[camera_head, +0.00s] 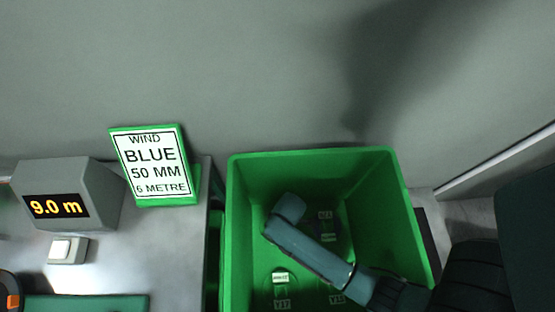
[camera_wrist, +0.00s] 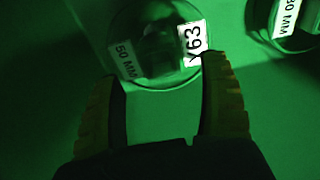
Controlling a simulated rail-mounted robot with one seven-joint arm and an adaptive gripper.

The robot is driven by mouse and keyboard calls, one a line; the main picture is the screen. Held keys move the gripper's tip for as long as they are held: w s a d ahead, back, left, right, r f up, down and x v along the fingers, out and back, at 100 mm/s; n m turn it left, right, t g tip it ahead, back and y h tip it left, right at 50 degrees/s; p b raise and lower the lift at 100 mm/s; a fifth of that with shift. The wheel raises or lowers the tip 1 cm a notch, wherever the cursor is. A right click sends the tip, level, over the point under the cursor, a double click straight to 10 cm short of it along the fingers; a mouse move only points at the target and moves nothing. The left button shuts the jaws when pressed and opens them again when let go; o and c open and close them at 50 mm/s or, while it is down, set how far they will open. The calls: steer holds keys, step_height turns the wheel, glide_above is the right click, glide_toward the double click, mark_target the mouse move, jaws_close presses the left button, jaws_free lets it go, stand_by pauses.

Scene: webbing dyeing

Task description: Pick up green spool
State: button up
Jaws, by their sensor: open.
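My gripper (camera_wrist: 160,78) is open and empty in the wrist view, its two yellow-and-black fingers reaching down inside a green bin. Green light tints everything, so the spool's own colour is unclear. In the head view my arm covers part of the bin's inside and my fingers are hidden.
The green bin (camera_head: 240,235) has tall walls around my arm. Another spool (camera_wrist: 288,28) lies at upper right in the wrist view. Left of the bin, a grey table (camera_head: 115,255) bears a sign (camera_head: 155,165) reading BLUE 50 MM and a 9.0 m display (camera_head: 65,190).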

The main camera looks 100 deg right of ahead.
mark_target(262, 227)
steer(key=f+b, duration=0.3)
steer(key=f, duration=0.1)
steer(key=shift+w+f+b, duration=0.2)
steer(key=shift+b, duration=0.2)
steer(key=shift+r, duration=0.2)
steer(key=c, duration=1.4)
